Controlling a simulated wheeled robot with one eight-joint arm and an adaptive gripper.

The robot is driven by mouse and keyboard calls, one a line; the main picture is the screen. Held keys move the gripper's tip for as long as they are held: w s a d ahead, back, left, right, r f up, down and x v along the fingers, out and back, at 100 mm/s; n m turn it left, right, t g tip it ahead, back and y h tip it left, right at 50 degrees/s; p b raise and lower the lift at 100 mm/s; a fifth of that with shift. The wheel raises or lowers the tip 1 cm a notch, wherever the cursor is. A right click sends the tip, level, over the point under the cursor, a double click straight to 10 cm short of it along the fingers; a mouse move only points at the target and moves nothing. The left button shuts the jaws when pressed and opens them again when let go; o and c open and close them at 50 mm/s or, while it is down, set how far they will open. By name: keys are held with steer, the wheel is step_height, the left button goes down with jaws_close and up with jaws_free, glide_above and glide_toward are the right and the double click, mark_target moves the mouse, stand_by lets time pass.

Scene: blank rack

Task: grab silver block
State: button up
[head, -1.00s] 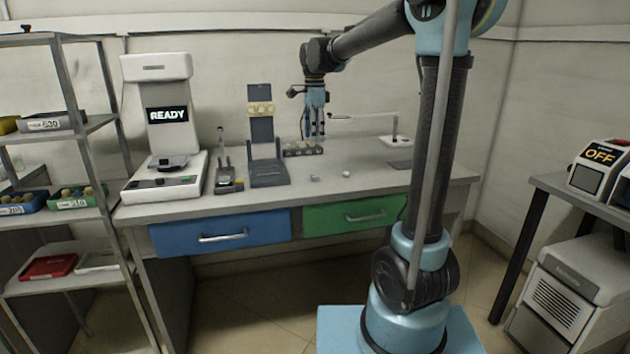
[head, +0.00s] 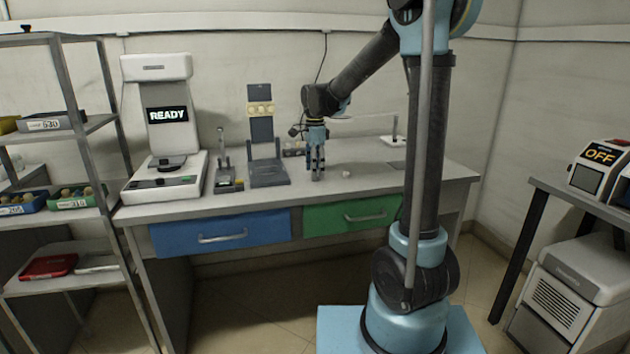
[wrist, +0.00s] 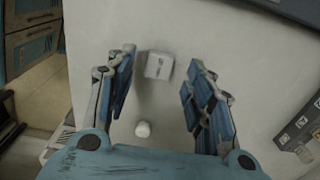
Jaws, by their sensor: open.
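The silver block (wrist: 158,66) is a small pale cube on the workbench. In the wrist view it lies between the open fingers of my gripper (wrist: 160,85), towards their far ends. In the head view my gripper (head: 317,172) points down low over the workbench and hides the block. The fingers are apart with nothing held. I cannot tell how high the fingertips are above the bench.
A small white round piece (head: 346,173) lies just right of my gripper; it also shows in the wrist view (wrist: 143,129). A dark grey stand (head: 270,177) is on the left. A rack (head: 293,150) stands behind. The bench front is clear.

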steer(key=shift+f, duration=1.1)
jaws_close()
